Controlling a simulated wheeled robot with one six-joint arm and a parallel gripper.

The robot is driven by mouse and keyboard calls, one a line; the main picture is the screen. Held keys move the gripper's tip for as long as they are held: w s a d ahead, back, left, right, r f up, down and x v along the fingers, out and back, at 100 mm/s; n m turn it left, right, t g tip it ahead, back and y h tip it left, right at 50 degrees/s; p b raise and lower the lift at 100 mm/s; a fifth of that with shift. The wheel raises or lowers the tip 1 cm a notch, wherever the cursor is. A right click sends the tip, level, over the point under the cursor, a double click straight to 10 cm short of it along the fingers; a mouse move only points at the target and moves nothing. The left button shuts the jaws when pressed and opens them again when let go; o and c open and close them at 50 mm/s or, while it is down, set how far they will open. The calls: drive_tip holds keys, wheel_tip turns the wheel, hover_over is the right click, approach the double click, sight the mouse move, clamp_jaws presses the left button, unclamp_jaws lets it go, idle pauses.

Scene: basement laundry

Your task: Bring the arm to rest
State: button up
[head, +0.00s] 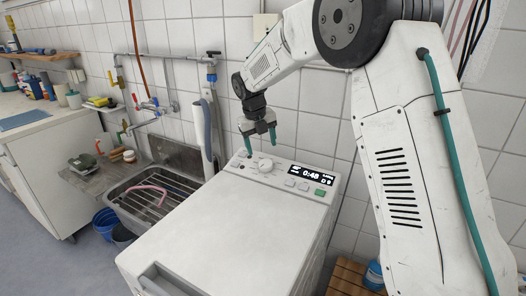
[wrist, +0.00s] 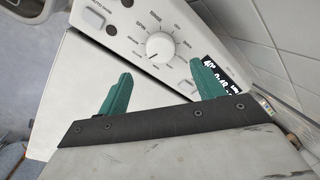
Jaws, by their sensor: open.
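My gripper (head: 259,137) hangs from my white arm, just above the back control panel of a white washing machine (head: 228,232). Its two green fingers are apart with nothing between them. In the wrist view my gripper (wrist: 163,88) shows its fingers spread, pointing toward the panel. The round program dial (wrist: 160,46) lies beyond the gap between the fingers; the dial (head: 265,165) also shows in the head view. I cannot tell whether a fingertip touches the panel. The lit display (head: 311,174) reads 0:48, and the right finger partly covers it in the wrist view.
A metal sink (head: 160,196) with a rack stands left of the machine. Pipes and a tap (head: 152,104) run along the tiled wall behind. A cluttered white counter (head: 35,125) is at far left, with a blue bucket (head: 106,222) below. A blue bottle (head: 375,275) stands at lower right.

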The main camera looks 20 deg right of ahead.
idle(0.3)
drive_tip(key=shift+s+m, duration=0.1)
drive_tip(key=shift+m, duration=0.9)
drive_tip(key=s+d+r+m, duration=0.1)
drive_tip(key=s+r+m, duration=0.2)
drive_tip(key=s+m, duration=0.8)
drive_tip(key=s+d+r+m+y, duration=0.1)
drive_tip(key=s+d+r+m, duration=0.1)
drive_tip(key=s+m, duration=1)
drive_tip(key=s+d+r+m+y, duration=0.1)
drive_tip(key=s+d+r+m, duration=0.1)
drive_tip(key=s+m, duration=1)
drive_tip(key=s+r, duration=0.1)
drive_tip(key=s, duration=1)
drive_tip(key=shift+r, duration=0.3)
